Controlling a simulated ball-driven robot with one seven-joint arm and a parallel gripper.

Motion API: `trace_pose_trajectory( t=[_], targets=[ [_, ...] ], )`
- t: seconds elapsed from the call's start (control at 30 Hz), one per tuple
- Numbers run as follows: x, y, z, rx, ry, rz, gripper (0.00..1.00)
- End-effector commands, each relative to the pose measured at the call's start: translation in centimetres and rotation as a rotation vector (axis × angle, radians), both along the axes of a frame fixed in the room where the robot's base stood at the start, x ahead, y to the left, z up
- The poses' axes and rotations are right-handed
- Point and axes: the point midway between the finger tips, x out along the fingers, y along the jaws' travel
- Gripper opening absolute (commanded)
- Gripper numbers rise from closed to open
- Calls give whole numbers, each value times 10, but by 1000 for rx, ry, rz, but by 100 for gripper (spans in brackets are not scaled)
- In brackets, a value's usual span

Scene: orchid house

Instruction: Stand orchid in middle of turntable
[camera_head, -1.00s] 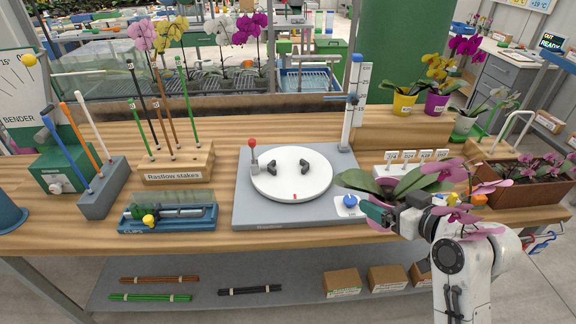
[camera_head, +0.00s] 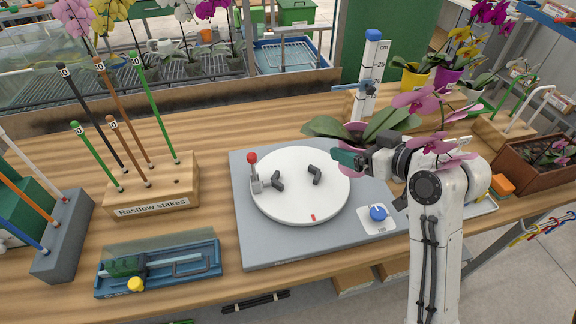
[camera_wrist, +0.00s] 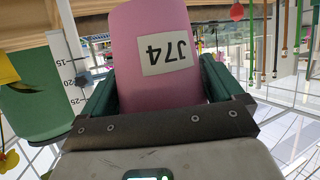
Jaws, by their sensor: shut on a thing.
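My gripper (camera_head: 350,158) is shut on a pink pot (camera_wrist: 150,85) labelled J74, which sits between its two green fingers in the wrist view. The label and the height scale both show inverted there, so the pot appears upright. The turntable's white disc (camera_head: 285,208) lies to the left of my gripper. Two dark jaws (camera_head: 277,182) stand apart near its middle, with nothing between them. The orchid is right of the disc's middle.
A red-topped post (camera_head: 254,175) stands at the disc's left edge. A blue knob (camera_head: 378,213) is at the grey base's (camera_head: 260,250) front right. A height scale (camera_head: 368,75) rises behind. A stake block (camera_head: 150,190) stands left and potted orchids back right.

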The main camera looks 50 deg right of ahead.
Motion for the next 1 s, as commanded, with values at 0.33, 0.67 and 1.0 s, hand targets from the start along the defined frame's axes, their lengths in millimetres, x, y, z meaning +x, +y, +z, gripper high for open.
trace_pose_trajectory(
  t=[0.33, 0.67, 1.0],
  targets=[
    [30, 7, -20, -3, -6, 4, 48],
    [81, 19, -36, 1, 1, 5, 48],
    [124, 29, -84, 1, 0, 2, 48]
  ],
)
